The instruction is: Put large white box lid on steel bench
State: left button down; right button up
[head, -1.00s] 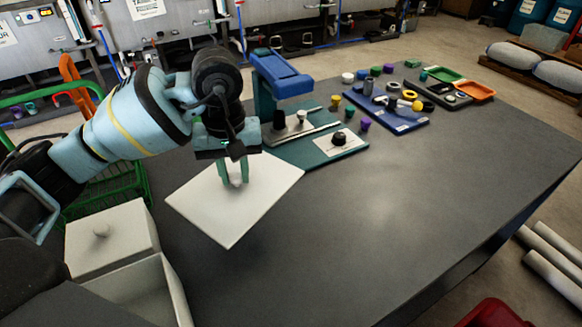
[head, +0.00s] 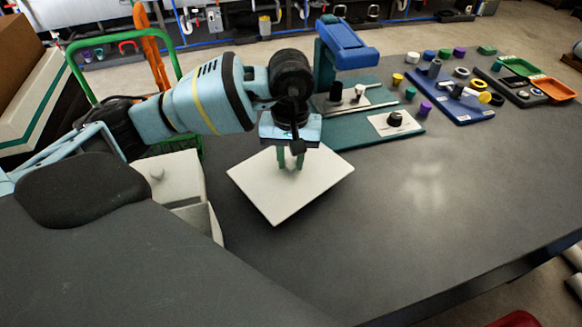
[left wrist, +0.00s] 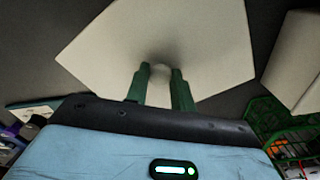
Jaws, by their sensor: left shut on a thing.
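The large white box lid (head: 262,180) is a flat, pale square plate in the middle of the head view, over the grey steel bench (head: 390,240). My left gripper (head: 290,165) points down at the lid's centre and is shut on its knob, which the fingers mostly hide. In the left wrist view the lid (left wrist: 210,35) spreads beyond the green fingers (left wrist: 160,85). The lid looks level and close to the bench top; whether it touches is hard to tell. My right gripper is not in view.
A blue tray of small parts (head: 455,105) lies farther right. The bench's front right is clear.

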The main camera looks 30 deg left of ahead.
aim_at(290, 162)
pick_arm(q)
jog(key=shift+f, duration=1.75)
jog(key=shift+f, duration=0.1)
jog(key=shift+f, duration=0.1)
jog(key=c, duration=1.2)
grip_release()
notch_tip(290, 162, up, 12)
jog(key=shift+r, duration=0.2)
